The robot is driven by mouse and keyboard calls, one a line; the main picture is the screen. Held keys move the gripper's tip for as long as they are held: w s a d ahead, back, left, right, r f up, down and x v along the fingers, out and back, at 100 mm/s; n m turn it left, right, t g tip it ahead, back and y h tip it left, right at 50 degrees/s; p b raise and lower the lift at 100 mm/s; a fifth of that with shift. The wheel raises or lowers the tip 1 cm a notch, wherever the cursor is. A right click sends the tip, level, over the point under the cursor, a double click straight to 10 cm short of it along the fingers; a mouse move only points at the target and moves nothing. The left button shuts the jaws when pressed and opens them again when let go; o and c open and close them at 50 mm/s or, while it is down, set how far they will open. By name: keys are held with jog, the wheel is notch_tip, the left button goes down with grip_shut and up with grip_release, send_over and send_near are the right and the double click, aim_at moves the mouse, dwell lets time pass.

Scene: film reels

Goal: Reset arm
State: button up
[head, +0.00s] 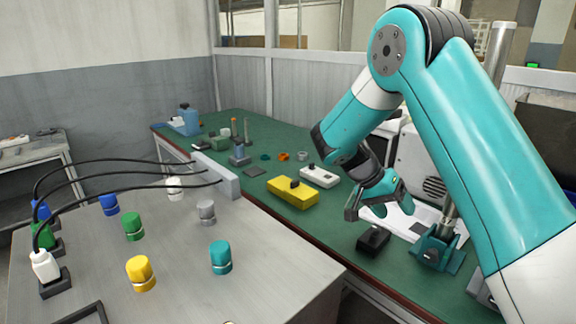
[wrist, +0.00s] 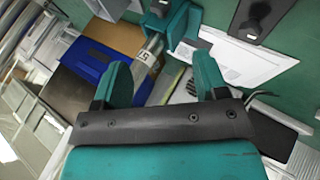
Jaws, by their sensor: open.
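My gripper (head: 372,207) hangs over the right part of the green workbench (head: 262,207) in the head view. It is open and empty. In the wrist view my gripper's two teal fingers (wrist: 160,84) stand wide apart with nothing held between them. My teal arm fills the right side of the head view, bent down at the elbow. A small black block (head: 373,240) sits on the bench below the gripper.
A yellow box (head: 293,192) and a white box (head: 318,176) lie left of my gripper. A teal clamp stand (head: 441,249) with a metal post stands to the right. A grey table (head: 180,262) with several coloured knobs and black cables is at front left. White sheets (wrist: 245,60) lie near the gripper.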

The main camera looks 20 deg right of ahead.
jog(key=shift+a, duration=0.1)
jog(key=s+a+r+n+t+y+p, duration=0.1)
jog(key=s+a+r+n+t+y, duration=0.15)
jog(key=a+r+n, duration=0.4)
jog(key=s+a+r+n+t+y+p, duration=0.2)
jog(key=s+a+r+n+y, duration=0.1)
jog(key=a, duration=0.6)
jog(key=s+a+r+n+y, duration=0.2)
jog(key=s+a+n, duration=0.3)
jog(key=s, duration=0.3)
jog(key=s+a+r+n+y+p, duration=0.1)
jog(key=s+a+r+n+y, duration=0.2)
jog(key=s+a, duration=0.5)
jog(key=shift+s+r+n, duration=0.15)
jog(key=shift+r+n, duration=0.7)
jog(key=shift+r, duration=0.1)
jog(key=shift+y, duration=0.25)
jog(key=shift+c, duration=0.4)
